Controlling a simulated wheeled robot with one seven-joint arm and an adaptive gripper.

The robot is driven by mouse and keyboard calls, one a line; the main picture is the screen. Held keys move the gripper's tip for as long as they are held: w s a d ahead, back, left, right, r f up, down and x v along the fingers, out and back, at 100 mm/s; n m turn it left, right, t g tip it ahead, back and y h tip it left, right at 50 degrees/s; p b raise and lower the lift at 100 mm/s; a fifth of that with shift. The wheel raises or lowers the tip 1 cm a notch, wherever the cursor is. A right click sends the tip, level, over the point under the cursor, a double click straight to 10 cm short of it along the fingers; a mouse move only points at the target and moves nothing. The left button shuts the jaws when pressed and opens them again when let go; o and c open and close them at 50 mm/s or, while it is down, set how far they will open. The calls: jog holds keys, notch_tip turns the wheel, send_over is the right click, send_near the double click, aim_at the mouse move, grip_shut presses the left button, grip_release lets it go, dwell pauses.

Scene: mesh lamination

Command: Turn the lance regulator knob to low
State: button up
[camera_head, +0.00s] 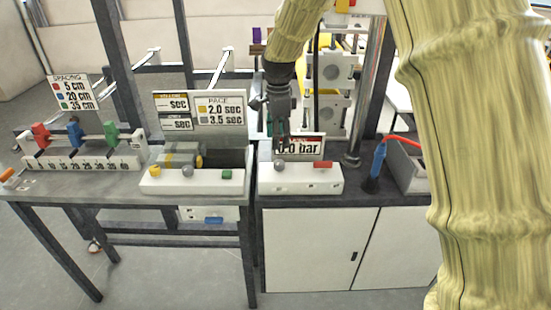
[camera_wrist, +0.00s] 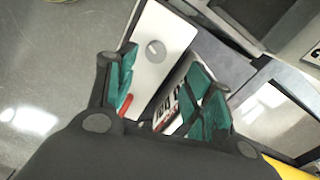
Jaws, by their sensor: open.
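The round grey regulator knob (camera_head: 279,165) sits on the left part of a white control box (camera_head: 300,180) on the right-hand cabinet. It also shows in the wrist view (camera_wrist: 155,50), with a light mark across its face. A red block (camera_head: 323,164) is on the right of the same box. A sign behind it reads what looks like "0.0 bar" (camera_head: 306,148), partly hidden by my gripper. My gripper (camera_head: 276,143) points down above and behind the knob. In the wrist view its green-padded fingers (camera_wrist: 160,85) are apart and empty, and the knob lies beyond their tips, untouched.
Left of it, another white box (camera_head: 192,181) carries a yellow knob, a grey knob and a green button. A spacing rail (camera_head: 80,161) with red, blue and green clamps stands far left. A blue lance (camera_head: 379,158) with a red hose stands upright on the right.

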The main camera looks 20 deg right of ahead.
aim_at(279, 162)
jog(key=shift+s+d+f, duration=0.2)
jog(key=shift+s+f, duration=0.65)
jog(key=f, duration=0.3)
jog(key=w+f+p, duration=0.1)
jog(key=f, duration=0.2)
jog(key=shift+w, duration=0.15)
jog(key=shift+s+f, duration=0.3)
jog(key=shift+f, duration=0.05)
jog(key=shift+w+f, duration=0.2)
jog(key=shift+f, duration=0.25)
jog(key=shift+s+r, duration=0.1)
jog(key=shift+r, duration=0.05)
jog(key=shift+c, duration=1)
jog(key=c, duration=0.8)
